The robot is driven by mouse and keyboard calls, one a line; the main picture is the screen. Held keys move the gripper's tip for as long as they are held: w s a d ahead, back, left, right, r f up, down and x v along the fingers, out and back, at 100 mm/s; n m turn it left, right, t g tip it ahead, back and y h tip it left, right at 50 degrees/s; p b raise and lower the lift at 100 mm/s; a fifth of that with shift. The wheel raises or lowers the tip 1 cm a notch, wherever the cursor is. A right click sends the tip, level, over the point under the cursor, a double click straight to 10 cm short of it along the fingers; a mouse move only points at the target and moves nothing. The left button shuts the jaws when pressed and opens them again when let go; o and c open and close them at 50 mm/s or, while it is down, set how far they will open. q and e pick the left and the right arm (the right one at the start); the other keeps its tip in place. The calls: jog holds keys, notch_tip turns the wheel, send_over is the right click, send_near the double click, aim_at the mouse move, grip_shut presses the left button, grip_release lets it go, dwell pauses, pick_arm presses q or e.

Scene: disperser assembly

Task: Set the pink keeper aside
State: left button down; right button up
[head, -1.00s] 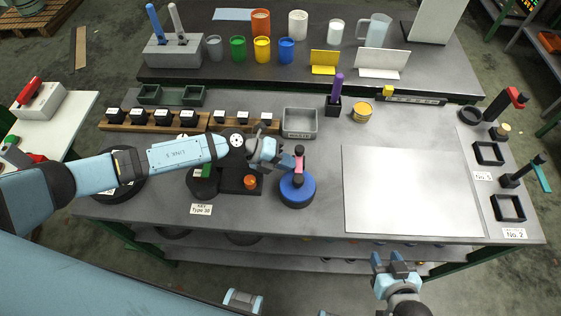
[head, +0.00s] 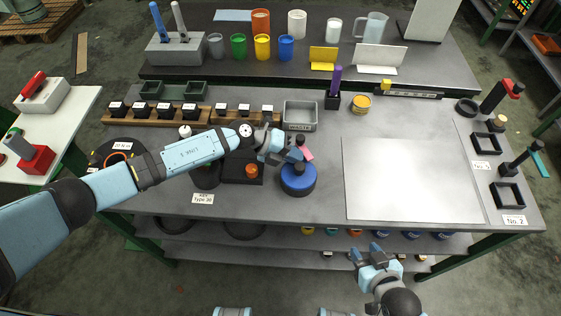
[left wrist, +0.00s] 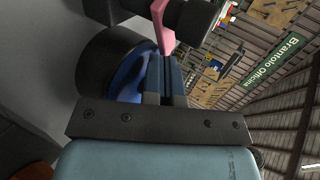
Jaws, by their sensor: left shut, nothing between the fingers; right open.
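The pink keeper (head: 307,154) shows just right of my left fingertips, above the blue-and-black round device (head: 298,182). In the left wrist view the pink keeper (left wrist: 163,28) stands just beyond the fingertips, against a black cylindrical part (left wrist: 192,18). My left gripper (head: 294,154) is shut and empty. Its closed fingers (left wrist: 165,75) lie close to the keeper; whether they touch it I cannot tell. The fingers hide part of the device's upright. My right gripper (head: 364,252) is open and empty, in front of the table's front edge.
A grey labelled tray (head: 300,117) stands behind the device. A purple-handled tool in a black holder (head: 333,98) and a yellow tin (head: 361,104) are to its right. A black block with an orange knob (head: 252,171) is close at left. The pale mat (head: 410,180) is clear.

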pick_arm(q)
jog(key=shift+s+d+r, duration=0.1)
jog(key=shift+d+r, duration=0.1)
jog(key=shift+d, duration=0.25)
jog(key=shift+w+d+f+p, duration=0.2)
jog(key=shift+d+p, duration=0.05)
jog(key=shift+p, duration=0.2)
jog(key=shift+d, duration=0.25)
jog(key=b+v, duration=0.1)
jog(key=v, duration=1.2)
jog(key=shift+a+r, duration=0.2)
jog(key=shift+a, duration=0.05)
